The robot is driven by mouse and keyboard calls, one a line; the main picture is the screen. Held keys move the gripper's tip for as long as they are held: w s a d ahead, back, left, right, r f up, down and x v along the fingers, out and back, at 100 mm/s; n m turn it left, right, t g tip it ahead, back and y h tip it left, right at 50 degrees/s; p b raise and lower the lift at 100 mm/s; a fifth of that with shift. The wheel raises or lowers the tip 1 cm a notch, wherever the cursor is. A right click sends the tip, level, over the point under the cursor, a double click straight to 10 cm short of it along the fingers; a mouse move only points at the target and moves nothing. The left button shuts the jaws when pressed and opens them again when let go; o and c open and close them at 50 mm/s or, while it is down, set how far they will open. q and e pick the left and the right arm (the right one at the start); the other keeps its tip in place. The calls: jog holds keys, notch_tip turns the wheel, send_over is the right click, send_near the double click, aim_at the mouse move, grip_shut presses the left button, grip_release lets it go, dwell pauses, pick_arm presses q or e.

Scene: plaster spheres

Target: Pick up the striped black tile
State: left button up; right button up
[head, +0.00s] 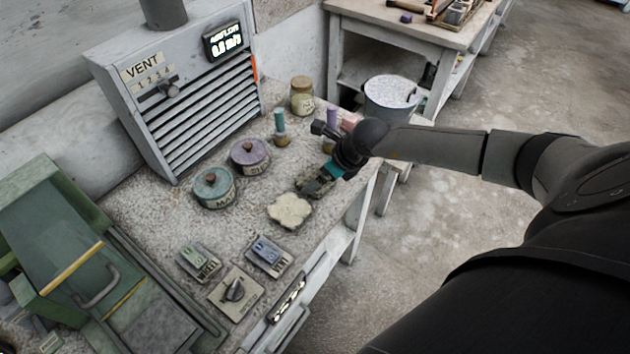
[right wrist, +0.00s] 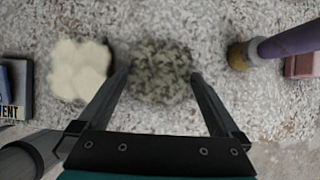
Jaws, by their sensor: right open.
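A dark, mottled black-and-cream tile (right wrist: 160,68) lies on the speckled worktop, in the upper middle of the right wrist view. Its markings look blotchy there; I cannot make out clear stripes. My right gripper (right wrist: 161,80) is open, with one finger on each side of the tile. Whether the fingers touch it I cannot tell. In the head view my right gripper (head: 315,182) is low over the worktop and hides most of the tile. My left gripper is not in view.
A cream scalloped tile (head: 289,210) lies just in front of the gripper. Teal-lidded (head: 214,187) and purple-lidded (head: 250,156) tins stand left. A purple-handled tool (right wrist: 285,43) and a pink block (right wrist: 303,65) are at the right. The grey vent unit (head: 180,95) stands behind.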

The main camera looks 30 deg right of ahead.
jog(key=shift+w+a+f, duration=0.1)
jog(key=shift+w+f, duration=0.1)
jog(key=shift+f, duration=0.15)
jog(key=c, duration=1.3)
jog(key=shift+c, duration=0.5)
jog(key=shift+r, duration=0.1)
